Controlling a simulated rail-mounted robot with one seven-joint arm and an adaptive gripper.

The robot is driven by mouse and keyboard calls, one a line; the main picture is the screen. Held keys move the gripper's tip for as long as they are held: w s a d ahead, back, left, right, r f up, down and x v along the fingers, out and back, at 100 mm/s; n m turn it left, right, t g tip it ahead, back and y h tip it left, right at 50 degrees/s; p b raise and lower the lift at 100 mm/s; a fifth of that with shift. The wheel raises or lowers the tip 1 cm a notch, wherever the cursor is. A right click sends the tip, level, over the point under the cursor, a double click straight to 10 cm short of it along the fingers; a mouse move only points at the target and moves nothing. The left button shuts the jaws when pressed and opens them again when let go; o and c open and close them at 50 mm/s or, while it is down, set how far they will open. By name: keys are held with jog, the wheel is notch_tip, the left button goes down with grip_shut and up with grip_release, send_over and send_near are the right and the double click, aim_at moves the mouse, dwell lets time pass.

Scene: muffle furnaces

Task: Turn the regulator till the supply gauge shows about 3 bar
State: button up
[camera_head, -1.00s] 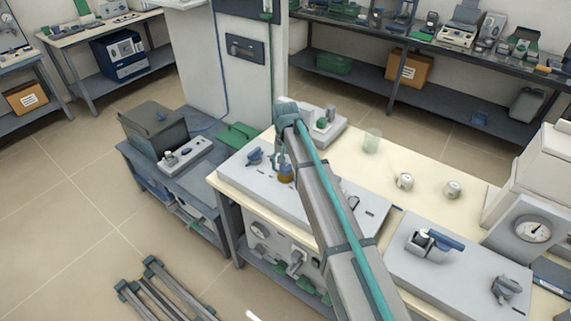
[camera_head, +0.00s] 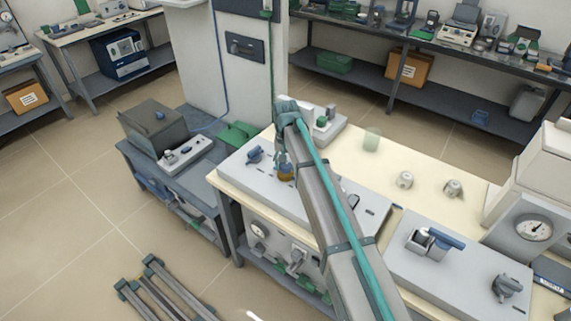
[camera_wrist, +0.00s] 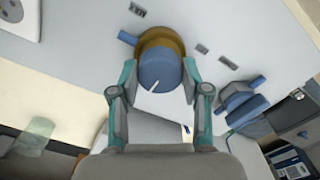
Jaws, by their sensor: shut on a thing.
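The regulator is a blue round knob (camera_wrist: 158,70) with a white pointer line over a brass-coloured collar (camera_wrist: 172,38), set in a pale grey panel. In the head view its brass collar (camera_head: 286,175) shows below my gripper (camera_head: 283,158). My gripper (camera_wrist: 160,76) is shut on the knob, one finger on each side. The pointer line aims toward the lower left in the wrist view. A small round dial (camera_head: 259,230) is on the bench's front, and a larger one (camera_head: 533,228) is at the right. Neither reading is legible; I cannot tell which is the supply gauge.
A blue lever valve (camera_wrist: 240,100) stands close to the right finger in the wrist view. A blue-handled fitting (camera_head: 436,240) and a grey knob (camera_head: 506,287) are on the right panel. A translucent cup (camera_head: 372,140) stands on the cream benchtop (camera_head: 350,165).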

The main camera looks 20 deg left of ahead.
aim_at(285, 165)
jog(key=o, duration=1.1)
jog(key=shift+o, duration=0.2)
jog(key=shift+r, duration=0.1)
notch_tip(285, 165, up, 12)
